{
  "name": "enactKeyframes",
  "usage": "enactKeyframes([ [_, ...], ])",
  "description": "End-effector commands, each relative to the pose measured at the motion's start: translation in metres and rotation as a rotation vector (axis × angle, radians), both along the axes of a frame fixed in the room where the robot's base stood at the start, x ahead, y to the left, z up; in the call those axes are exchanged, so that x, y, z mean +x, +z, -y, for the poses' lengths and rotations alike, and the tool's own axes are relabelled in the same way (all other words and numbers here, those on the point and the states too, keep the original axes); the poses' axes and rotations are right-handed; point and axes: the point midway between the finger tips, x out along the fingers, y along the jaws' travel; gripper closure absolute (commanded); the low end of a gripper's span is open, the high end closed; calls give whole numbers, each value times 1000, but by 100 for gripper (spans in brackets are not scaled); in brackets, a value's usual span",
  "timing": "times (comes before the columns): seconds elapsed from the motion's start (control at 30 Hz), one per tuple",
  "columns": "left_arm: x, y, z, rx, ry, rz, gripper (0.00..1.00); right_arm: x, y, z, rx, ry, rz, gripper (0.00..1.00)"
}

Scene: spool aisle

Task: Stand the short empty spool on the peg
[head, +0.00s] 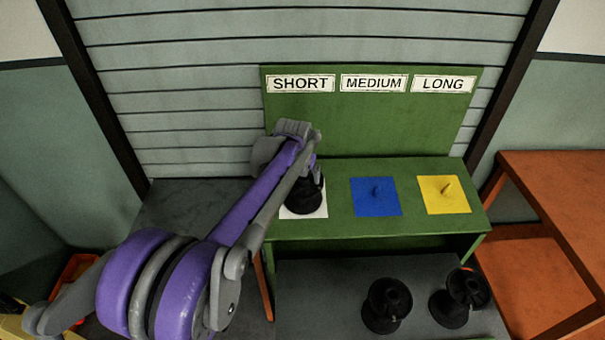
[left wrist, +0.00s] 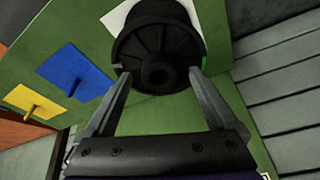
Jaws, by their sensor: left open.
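A black spool (head: 305,198) stands on the white square (head: 289,213) under the SHORT sign (head: 301,84). It looks upright, and any peg beneath it is hidden. My left gripper (head: 314,168) is at the top of this spool, its fingers partly hidden by the arm in the head view. In the left wrist view my left gripper (left wrist: 158,78) is open, with a fingertip on each side of the black spool (left wrist: 158,45) near its flange. Its round hub hole faces the camera. I cannot tell whether the fingers touch it. My right gripper is not in view.
The green stand (head: 410,222) also holds a blue square (head: 365,202) and a yellow square (head: 434,204), each with a bare peg. Two black spools (head: 387,305) (head: 453,312) stand on the grey surface in front. An orange table (head: 560,195) is at the right.

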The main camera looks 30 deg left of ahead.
Motion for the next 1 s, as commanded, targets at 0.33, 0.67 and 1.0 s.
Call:
enactKeyframes([
  [0.33, -22, 48, 7, 0, 0, 0, 8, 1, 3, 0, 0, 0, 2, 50],
  [0.67, -41, 93, 13, 0, 0, 0, 8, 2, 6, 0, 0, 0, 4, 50],
  [1.0, -43, 98, 14, 0, 0, 0, 8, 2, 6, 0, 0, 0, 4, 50],
])
